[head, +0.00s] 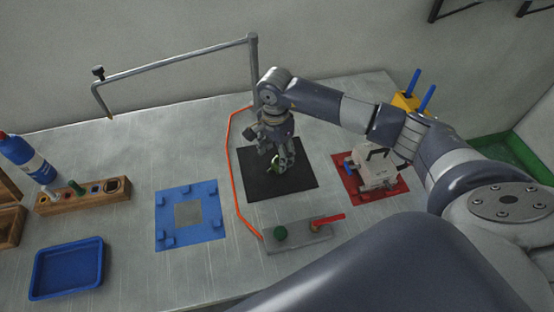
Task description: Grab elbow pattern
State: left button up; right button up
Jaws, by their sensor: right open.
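My right gripper (282,160) reaches down over the black mat (300,180) in the middle of the table. It is open, with its fingers close above the mat. A small pale greenish piece (278,165) shows at the fingertips and may be the elbow pattern. The fingers partly hide it, so its shape and whether they touch it cannot be told. My left gripper is out of view.
Left of the mat lie a blue fixture plate (166,222), a blue tray (67,270) and a wooden holder (85,199). A grey block with a red lever (328,220) stands in front. A beige device (372,172) sits on a red mat at right. An orange cord (236,190) borders the black mat.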

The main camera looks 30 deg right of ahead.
aim_at(277, 164)
jog(key=shift+s+f+p, duration=0.2)
jog(key=shift+f+p, duration=0.2)
jog(key=shift+f, duration=1.1)
jog(key=shift+w+f, duration=0.1)
jog(key=c, duration=0.9)
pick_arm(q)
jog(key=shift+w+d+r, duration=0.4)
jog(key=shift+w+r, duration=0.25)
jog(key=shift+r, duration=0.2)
